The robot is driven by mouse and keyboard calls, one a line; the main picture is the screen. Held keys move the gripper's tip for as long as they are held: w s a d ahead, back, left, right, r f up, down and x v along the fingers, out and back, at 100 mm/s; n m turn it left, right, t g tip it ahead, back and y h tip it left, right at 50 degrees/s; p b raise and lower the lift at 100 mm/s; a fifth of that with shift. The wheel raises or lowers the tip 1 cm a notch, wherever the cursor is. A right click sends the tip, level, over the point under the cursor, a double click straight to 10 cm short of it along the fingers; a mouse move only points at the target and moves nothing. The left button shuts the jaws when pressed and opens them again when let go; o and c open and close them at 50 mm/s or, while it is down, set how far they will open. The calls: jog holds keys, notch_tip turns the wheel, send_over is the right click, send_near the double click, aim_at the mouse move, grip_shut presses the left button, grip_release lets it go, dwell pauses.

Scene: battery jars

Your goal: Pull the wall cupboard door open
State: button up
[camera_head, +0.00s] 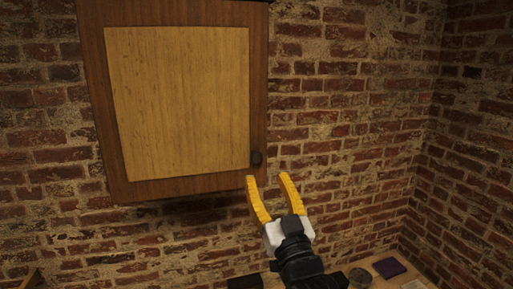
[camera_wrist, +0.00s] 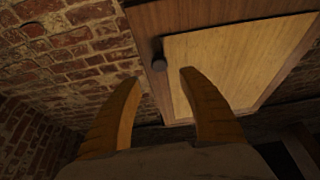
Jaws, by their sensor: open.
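The wall cupboard door (camera_head: 180,105) has a dark wood frame and a pale yellow panel, and it looks shut. Its dark round knob (camera_head: 256,158) sits at the lower right corner of the door. My gripper (camera_head: 267,178) has yellow fingers, spread open and empty, just below and to the right of the knob. In the wrist view the door (camera_wrist: 235,60) fills the upper right. The knob (camera_wrist: 159,62) shows there beyond the gap between the open fingers (camera_wrist: 159,82), and they appear apart from it.
A brick wall (camera_head: 340,100) surrounds the cupboard and turns a corner at the right. The space right of the cupboard is clear.

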aim_at(258, 158)
jog(key=p+x, duration=0.1)
jog(key=x, duration=0.7)
jog(key=shift+w+a, duration=0.15)
jog(key=shift+w, duration=0.25)
jog(key=shift+c, duration=0.2)
jog(key=shift+s, duration=0.1)
grip_shut()
